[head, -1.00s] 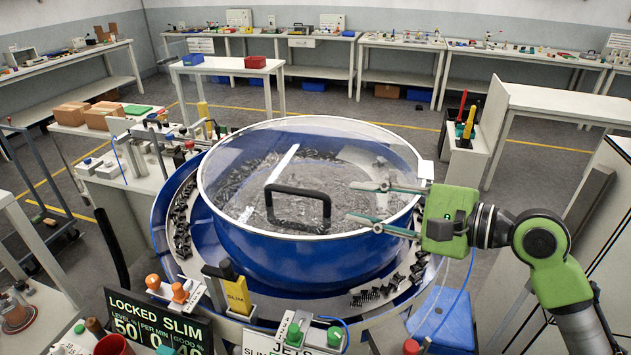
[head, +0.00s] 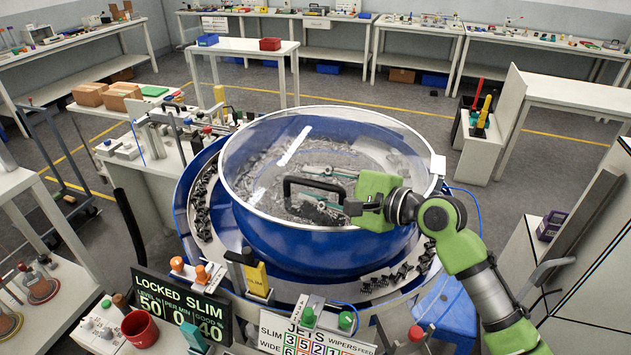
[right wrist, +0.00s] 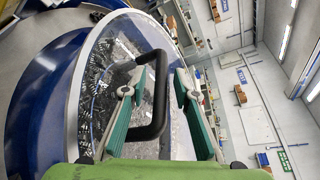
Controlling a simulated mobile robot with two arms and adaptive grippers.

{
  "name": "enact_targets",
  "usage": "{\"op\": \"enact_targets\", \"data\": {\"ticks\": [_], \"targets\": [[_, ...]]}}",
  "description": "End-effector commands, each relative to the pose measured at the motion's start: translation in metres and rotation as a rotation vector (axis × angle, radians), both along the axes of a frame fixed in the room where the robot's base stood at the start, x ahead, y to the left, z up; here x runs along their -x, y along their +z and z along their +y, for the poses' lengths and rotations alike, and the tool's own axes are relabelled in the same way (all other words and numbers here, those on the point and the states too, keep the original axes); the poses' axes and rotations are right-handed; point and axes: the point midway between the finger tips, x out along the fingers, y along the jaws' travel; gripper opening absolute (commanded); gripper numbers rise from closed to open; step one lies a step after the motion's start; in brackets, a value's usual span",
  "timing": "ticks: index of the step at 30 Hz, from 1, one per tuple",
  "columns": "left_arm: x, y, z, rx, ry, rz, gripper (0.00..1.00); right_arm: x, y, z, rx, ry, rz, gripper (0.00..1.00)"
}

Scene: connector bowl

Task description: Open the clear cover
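The clear cover (head: 385,150) is a round transparent lid with a white rim, lying closed on the blue bowl (head: 300,240). Its black handle (head: 290,184) stands up at the front of the lid; the right wrist view shows the handle too (right wrist: 161,95). My right gripper (head: 312,185) is open over the lid, coming from the right. In the right wrist view its two green-padded fingers (right wrist: 160,77) are apart, with the handle bar appearing between them. I cannot tell whether either finger touches it. My left gripper is not in view.
A blue outer ring track with black connectors (head: 385,280) circles the bowl. In front stand a yellow SLIM block (head: 257,280), a LOCKED SLIM display (head: 180,305), a JETS panel (head: 300,330) and a red cup (head: 140,328). A white bracket (head: 438,165) sits at the lid's right edge.

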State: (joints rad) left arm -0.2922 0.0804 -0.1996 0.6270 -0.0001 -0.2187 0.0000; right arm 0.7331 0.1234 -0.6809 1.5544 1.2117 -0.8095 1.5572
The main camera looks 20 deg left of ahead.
Motion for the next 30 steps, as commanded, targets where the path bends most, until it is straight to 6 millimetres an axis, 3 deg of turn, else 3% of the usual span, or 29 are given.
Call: {"op": "enact_targets", "data": {"ticks": [5,9,20,26,30], "targets": [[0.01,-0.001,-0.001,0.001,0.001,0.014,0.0,0.0,0.0,0.0,0.0,0.0,0.0,0.28],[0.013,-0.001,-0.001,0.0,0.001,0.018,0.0,0.0,0.0,0.0,0.0,0.0,0.0,0.0],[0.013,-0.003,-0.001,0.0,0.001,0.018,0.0,0.0,0.005,-0.001,-0.023,0.0,-0.001,0.0],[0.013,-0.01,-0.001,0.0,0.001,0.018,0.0,0.001,0.026,-0.007,-0.111,0.0,-0.002,0.0],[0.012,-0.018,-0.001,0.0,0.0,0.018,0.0,0.001,0.05,-0.016,-0.217,0.0,-0.007,0.0]]}}
